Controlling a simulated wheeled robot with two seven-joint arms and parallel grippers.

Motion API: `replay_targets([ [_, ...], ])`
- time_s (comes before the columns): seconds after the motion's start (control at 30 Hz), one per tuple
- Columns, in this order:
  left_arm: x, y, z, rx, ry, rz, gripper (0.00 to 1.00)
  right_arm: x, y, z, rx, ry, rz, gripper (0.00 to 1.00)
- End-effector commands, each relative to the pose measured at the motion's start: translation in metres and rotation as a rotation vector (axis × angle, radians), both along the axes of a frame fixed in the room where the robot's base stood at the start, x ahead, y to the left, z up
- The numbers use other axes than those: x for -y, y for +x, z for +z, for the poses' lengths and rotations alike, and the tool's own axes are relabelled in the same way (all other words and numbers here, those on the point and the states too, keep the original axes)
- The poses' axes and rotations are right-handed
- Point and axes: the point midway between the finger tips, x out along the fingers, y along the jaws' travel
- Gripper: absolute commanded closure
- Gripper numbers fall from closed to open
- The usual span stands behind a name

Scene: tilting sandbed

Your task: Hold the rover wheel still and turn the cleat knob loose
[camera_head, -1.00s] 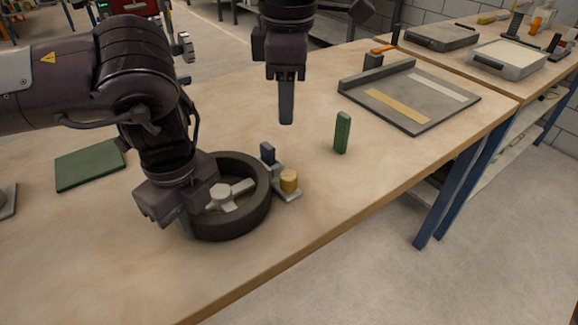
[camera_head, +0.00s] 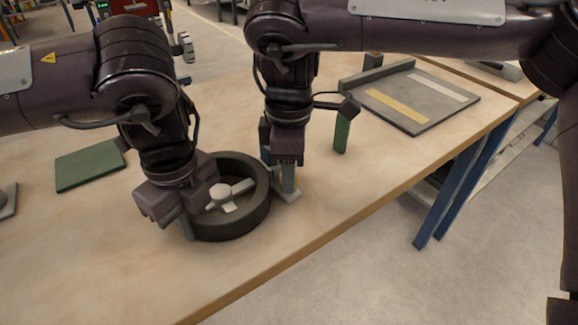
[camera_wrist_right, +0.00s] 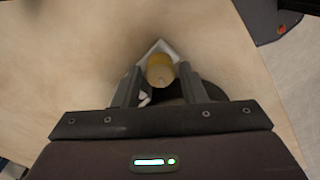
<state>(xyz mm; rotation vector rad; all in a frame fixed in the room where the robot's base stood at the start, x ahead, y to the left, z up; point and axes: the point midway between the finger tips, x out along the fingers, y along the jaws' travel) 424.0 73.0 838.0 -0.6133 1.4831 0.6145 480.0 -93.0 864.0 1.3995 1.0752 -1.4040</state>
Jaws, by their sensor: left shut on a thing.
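The dark rover wheel (camera_head: 238,224) lies flat on the table with its pale spoked hub (camera_head: 225,195) showing. My left gripper (camera_head: 194,214) is shut on the wheel's rim at its left side. The yellow cleat knob (camera_wrist_right: 160,70) stands on a light metal base (camera_head: 290,196) just right of the wheel. My right gripper (camera_wrist_right: 158,82) is open and points down over the knob, one finger on each side, with small gaps in the right wrist view. In the head view this gripper hides most of the knob.
A green block (camera_head: 341,133) stands upright right of my right gripper. A grey tray with strips (camera_head: 432,118) lies at the back right. A green mat (camera_head: 88,166) lies at the left. The table's front edge is close to the wheel.

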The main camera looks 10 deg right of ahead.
Motion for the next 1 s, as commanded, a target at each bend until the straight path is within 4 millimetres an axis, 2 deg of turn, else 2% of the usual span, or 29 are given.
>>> replay_targets([
  [0.2, 0.0004, 0.0005, 0.0009, 0.002, -0.002, 0.000, 1.00, -0.0002, 0.0001, 0.0002, 0.000, 0.000, 0.000, 0.62],
  [0.4, 0.0004, 0.0005, 0.0009, 0.002, -0.002, 0.000, 1.00, -0.0002, 0.0001, 0.0004, 0.000, 0.000, 0.001, 0.89],
  [0.47, 0.0004, 0.0005, 0.0010, 0.002, -0.002, 0.000, 1.00, -0.0002, 0.0002, 0.0004, 0.000, 0.000, 0.001, 0.94],
  [0.77, 0.0004, 0.0005, 0.0009, 0.002, -0.002, 0.000, 1.00, -0.0003, 0.0001, 0.0006, 0.001, 0.001, 0.044, 0.95],
  [1.0, 0.0004, 0.0005, 0.0009, 0.002, -0.002, 0.000, 1.00, -0.0004, 0.0001, 0.0006, 0.001, 0.001, 0.186, 0.95],
])
